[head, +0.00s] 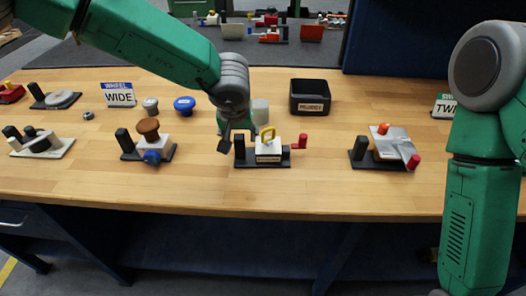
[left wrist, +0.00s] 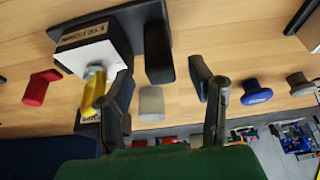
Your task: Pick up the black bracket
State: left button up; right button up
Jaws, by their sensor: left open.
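A black bracket (head: 240,147) stands upright at the left end of the middle fixture's black base. In the left wrist view the bracket (left wrist: 158,53) shows as a dark block beyond and between my fingertips. In the left wrist view the open gripper (left wrist: 160,72) has one finger overlapping the yellow handle. My right gripper is out of frame.
A pale cylinder (head: 260,108) stands behind the fixture, and a black bin (head: 313,97) is at the back right. Other fixtures stand left (head: 148,150) and right (head: 385,150). A blue knob (head: 184,105) is behind left. The wooden table front (head: 230,195) is clear.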

pick_arm(q)
jog(key=shift+x, duration=1.1)
jog(key=shift+c, duration=0.4)
grip_shut()
jog(key=shift+r, duration=0.1)
notch_tip(320, 180, up, 9)
jog(key=shift+f, duration=0.15)
jog(key=shift+w+f, duration=0.1)
jog(key=shift+f, duration=3.95)
